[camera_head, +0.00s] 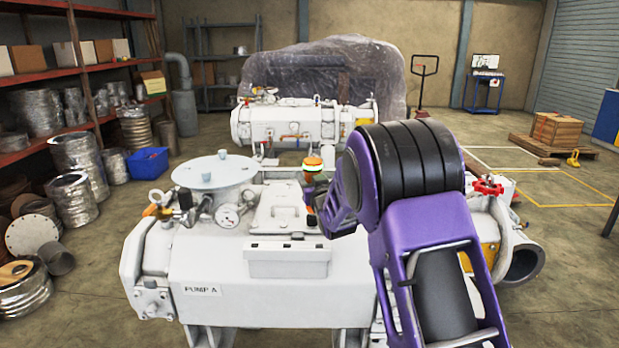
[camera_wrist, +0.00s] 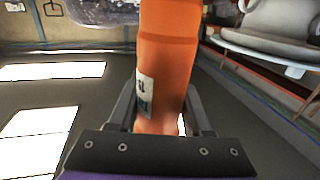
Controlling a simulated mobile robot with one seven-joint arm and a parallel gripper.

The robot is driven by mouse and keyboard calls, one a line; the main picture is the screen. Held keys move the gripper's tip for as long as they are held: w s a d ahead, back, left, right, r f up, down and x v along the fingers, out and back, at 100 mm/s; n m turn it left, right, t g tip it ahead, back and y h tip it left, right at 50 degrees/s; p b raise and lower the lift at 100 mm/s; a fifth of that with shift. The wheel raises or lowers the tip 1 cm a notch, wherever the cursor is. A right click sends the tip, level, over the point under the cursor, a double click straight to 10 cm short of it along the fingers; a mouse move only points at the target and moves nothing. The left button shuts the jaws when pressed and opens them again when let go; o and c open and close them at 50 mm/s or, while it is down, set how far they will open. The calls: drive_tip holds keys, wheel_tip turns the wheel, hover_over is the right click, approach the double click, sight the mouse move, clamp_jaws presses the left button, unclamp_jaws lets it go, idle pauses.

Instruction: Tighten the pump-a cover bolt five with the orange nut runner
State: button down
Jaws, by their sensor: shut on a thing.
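Pump A (camera_head: 225,268) is a white machine labelled PUMP A in the head view. Its raised white cover (camera_head: 280,207) sits on top, right of a round flange, with small bolts around its edge. I cannot tell which is bolt five. My gripper (camera_wrist: 160,108) is shut on the orange nut runner (camera_wrist: 168,55), which runs up out of the wrist view.
A round white flange (camera_head: 214,172), a gauge (camera_head: 228,216) and valves stand left of the cover. A white box (camera_head: 288,262) is at the pump's front. A second white pump (camera_head: 290,122) stands behind. A red handwheel (camera_head: 488,186) is right of my arm.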

drive_tip(key=shift+f, duration=0.5)
idle(0.6)
drive_tip(key=c, duration=0.9)
unclamp_jaws()
clamp_jaws()
idle(0.5)
